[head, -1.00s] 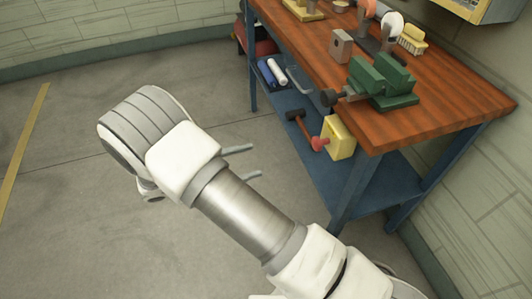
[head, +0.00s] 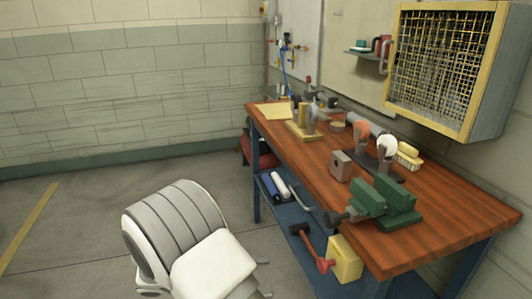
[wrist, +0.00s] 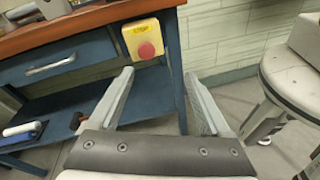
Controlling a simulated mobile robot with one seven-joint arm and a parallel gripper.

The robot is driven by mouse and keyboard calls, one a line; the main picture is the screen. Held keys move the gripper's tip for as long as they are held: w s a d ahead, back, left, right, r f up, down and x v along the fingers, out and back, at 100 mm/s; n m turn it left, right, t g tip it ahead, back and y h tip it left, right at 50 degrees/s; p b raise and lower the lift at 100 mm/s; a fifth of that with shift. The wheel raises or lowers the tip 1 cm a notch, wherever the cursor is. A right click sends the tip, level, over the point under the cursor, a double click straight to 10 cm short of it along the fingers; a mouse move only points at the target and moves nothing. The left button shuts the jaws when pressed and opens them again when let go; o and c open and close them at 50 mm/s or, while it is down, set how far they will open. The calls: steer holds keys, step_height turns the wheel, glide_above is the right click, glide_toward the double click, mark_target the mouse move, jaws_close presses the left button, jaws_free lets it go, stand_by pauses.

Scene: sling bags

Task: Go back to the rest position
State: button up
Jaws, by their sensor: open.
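My gripper (wrist: 163,105) is open and empty in the wrist view, its two grey fingers spread apart in front of the workbench's leg and a wall. In the head view only the tips of its fingers (head: 265,279) show at the bottom, beside the white and grey arm link. The rest of the gripper is hidden or out of frame there. No thing lies between the fingers.
A workbench with a wooden top (head: 440,229) stands at the right, carrying a green vise (head: 385,203). A yellow box with a red button (wrist: 142,40) hangs on its end. A stool (wrist: 290,80) stands right in the wrist view. Floor at left (head: 75,235) is clear.

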steer(key=s+d+r+m+t+y, duration=0.3)
steer(key=s+d+r+m+y, duration=1.25)
steer(key=r+m, duration=0.2)
step_height(320, 180, up, 18)
steer(key=w+p, duration=0.1)
steer(key=p, duration=1.6)
steer(key=shift+d+n, duration=0.35)
steer(key=shift+n, duration=0.1)
steer(key=shift+c, duration=0.3)
